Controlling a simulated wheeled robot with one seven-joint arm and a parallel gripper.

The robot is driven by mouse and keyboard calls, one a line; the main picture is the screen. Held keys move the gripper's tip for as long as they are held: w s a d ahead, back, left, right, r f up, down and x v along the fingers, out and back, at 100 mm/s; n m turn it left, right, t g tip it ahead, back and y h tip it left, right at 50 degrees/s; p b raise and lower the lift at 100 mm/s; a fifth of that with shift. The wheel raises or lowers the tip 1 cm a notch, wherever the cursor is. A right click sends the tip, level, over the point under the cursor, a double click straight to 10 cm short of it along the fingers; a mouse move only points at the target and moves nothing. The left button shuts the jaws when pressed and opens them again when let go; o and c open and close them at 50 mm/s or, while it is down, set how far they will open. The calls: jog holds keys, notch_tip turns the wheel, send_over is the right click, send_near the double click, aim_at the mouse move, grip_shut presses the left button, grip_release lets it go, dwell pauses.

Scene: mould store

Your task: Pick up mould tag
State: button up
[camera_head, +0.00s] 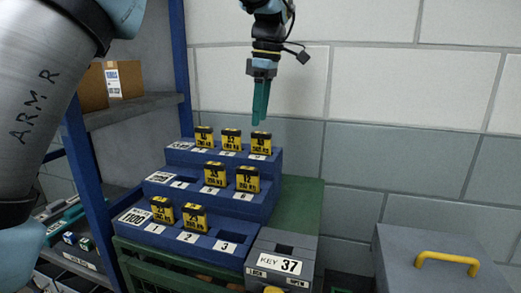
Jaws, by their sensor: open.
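Several yellow-and-black mould tags stand upright in a blue three-step rack (270,203). The top step holds a left tag (204,136), a middle tag (231,139) and a right tag (261,143). The middle step holds two tags (215,174) and (247,178). The bottom step holds two tags (162,209) and (194,217). My gripper (260,121) points down with teal fingers, open and empty. In the picture its tips are just above the top right tag. I cannot tell the exact gap in depth.
A grey box labelled KEY 37 (257,269) stands right of the rack on a green table (300,203). A grey case with a yellow handle (449,261) is at the lower right. A blue-framed shelf (133,108) with cardboard boxes is at left. A block wall is behind.

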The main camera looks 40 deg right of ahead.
aim_at(261, 133)
jog(key=shift+d+f+p, duration=0.2)
jog(key=shift+f+p, duration=0.65)
jog(key=shift+f, duration=2.1)
grip_shut()
